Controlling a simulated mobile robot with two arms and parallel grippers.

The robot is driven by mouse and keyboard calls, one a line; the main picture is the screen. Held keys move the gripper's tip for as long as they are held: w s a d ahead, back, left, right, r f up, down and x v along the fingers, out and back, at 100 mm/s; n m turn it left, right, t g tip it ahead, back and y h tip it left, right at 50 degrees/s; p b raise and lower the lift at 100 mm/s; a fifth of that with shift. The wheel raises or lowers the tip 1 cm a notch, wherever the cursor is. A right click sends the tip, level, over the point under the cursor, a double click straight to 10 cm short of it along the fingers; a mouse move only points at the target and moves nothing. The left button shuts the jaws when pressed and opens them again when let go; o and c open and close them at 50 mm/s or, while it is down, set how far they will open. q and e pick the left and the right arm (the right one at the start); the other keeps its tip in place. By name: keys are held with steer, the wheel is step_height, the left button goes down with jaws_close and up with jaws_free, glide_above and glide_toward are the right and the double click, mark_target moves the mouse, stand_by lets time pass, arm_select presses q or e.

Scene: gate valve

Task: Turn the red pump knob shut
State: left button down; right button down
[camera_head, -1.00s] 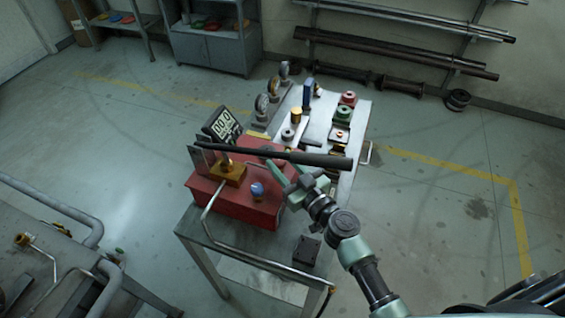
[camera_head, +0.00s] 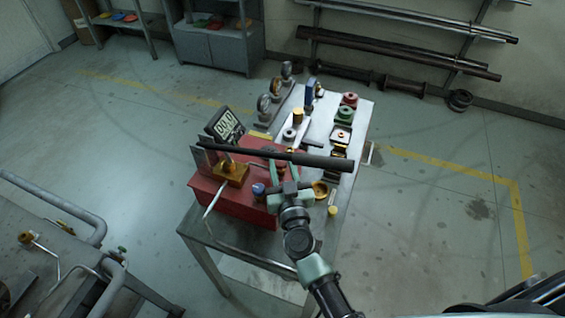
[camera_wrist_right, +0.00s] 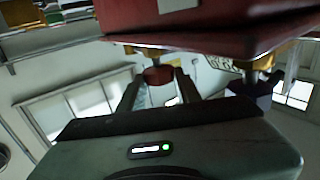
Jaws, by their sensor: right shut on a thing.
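The pump is a red box (camera_head: 235,203) on the metal cart, with a long black lever bar (camera_head: 325,161) across its top. My right gripper (camera_head: 277,172) is at the pump's right side, partly under the bar. In the right wrist view, the dark red knob (camera_wrist_right: 158,75) sits on a short stem against the red box, between the two fingers of my gripper (camera_wrist_right: 157,84), which are shut on it. The head view hides the knob behind the gripper and bar. A blue knob (camera_head: 258,189) is left of the gripper; a dark blue knob shows in the wrist view (camera_wrist_right: 256,88). My left gripper is not in view.
The cart top (camera_head: 360,112) holds gauges, a green valve wheel (camera_head: 344,113), a red one (camera_head: 350,98) and a brass cup (camera_head: 320,187). A pipe bench (camera_head: 60,260) stands at the left. Open floor surrounds the cart.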

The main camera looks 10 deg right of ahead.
steer(key=shift+f, duration=0.1)
steer(key=c, duration=1)
jaws_free()
steer(key=shift+s, duration=0.1)
steer(key=s+b, duration=0.1)
steer(key=s, duration=0.6)
steer(key=shift+s+a, duration=0.15)
steer(key=shift+s, duration=0.2)
